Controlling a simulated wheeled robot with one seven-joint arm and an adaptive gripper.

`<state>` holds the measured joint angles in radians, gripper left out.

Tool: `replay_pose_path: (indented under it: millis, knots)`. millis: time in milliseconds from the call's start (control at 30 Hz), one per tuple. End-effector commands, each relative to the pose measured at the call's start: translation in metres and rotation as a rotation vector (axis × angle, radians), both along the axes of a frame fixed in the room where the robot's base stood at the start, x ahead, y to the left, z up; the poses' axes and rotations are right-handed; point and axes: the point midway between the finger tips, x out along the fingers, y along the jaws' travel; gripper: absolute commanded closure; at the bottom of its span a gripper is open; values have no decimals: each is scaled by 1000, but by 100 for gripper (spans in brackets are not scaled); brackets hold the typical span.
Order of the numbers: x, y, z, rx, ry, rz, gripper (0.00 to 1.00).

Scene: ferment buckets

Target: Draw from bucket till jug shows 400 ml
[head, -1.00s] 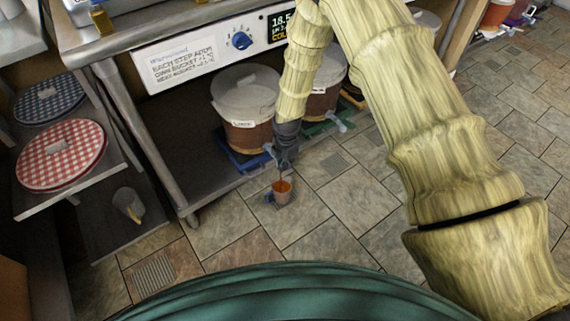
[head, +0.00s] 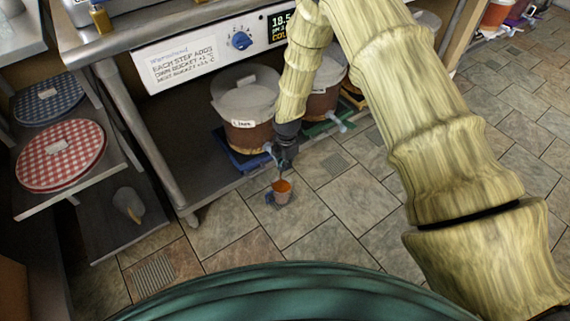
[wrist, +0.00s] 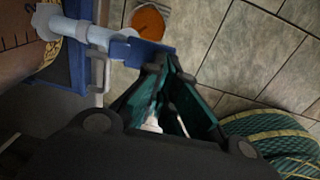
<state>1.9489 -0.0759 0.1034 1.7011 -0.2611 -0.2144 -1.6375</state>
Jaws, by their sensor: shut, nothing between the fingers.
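The near bucket (head: 248,135) holds brown liquid under a pale lid, on a low shelf. Its pale tap (wrist: 85,32) has a blue lever (wrist: 140,50), seen in the wrist view. The small jug (head: 283,199) stands on the floor below the tap, with orange-brown liquid in it; the liquid also shows in the wrist view (wrist: 149,22). The jug's marks are too small to read. My gripper (head: 284,164) is shut and empty beside the tap, above the jug. In the wrist view its fingertips (wrist: 168,68) are close to the lever; I cannot tell whether they touch it.
A second bucket (head: 322,103) with its own tap stands to the right. A control panel (head: 205,48) with a blue knob is above. A shelf at left holds a red checked round lid (head: 60,155); a grey cup (head: 128,204) is lower.

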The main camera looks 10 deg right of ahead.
Motion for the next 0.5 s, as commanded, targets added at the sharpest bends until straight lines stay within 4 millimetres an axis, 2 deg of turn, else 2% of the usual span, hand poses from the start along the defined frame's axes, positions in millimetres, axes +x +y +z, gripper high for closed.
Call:
replay_pose_path:
  millis: [500]
  knots:
    - [0,0,16,0,1,1,100]
